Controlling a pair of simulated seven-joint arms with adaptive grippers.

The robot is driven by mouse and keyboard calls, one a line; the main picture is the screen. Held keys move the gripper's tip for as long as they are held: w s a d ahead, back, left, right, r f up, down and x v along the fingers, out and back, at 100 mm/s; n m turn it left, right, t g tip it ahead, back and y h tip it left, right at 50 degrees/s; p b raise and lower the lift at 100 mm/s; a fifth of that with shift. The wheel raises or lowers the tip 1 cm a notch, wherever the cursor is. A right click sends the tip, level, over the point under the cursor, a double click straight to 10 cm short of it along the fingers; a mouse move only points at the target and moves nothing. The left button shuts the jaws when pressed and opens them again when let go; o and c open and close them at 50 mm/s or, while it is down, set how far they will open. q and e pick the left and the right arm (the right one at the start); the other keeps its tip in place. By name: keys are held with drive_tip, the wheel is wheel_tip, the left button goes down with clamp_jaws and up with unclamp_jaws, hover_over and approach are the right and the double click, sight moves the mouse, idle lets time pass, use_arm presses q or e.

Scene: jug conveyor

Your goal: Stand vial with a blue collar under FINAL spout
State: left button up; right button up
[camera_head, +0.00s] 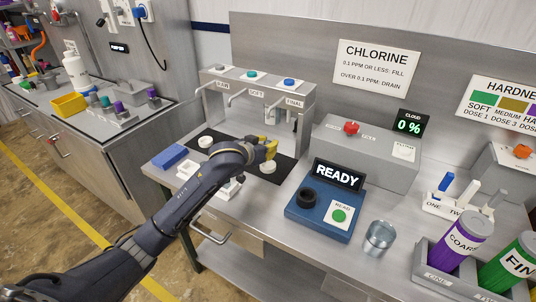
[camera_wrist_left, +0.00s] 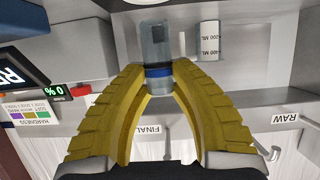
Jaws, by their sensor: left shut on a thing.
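The vial with a blue collar (camera_wrist_left: 156,48) is clear and sits between my yellow fingers in the left wrist view, with its blue band near the fingertips. My left gripper (camera_wrist_left: 158,80) is shut on it. In the head view my left gripper (camera_head: 269,147) is over the dark mat (camera_head: 288,166), in front of the spout stand; the vial cannot be made out there. The FINAL label (camera_head: 294,103) is at the right end of the stand, and it shows in the left wrist view (camera_wrist_left: 142,129). My right gripper is not in view.
A blue block (camera_head: 170,156) is at left. Right of the mat stand the blue READY device (camera_head: 319,219) and a grey box with a red knob (camera_head: 366,150). An empty metal cup (camera_head: 380,237) stands in front.

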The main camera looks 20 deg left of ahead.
use_arm(q)
drive_tip(key=shift+f, duration=1.9)
drive_tip(key=o, duration=1)
drive_tip(key=shift+f, duration=0.1)
drive_tip(key=shift+c, duration=0.2)
drive_tip(key=v, duration=1.2)
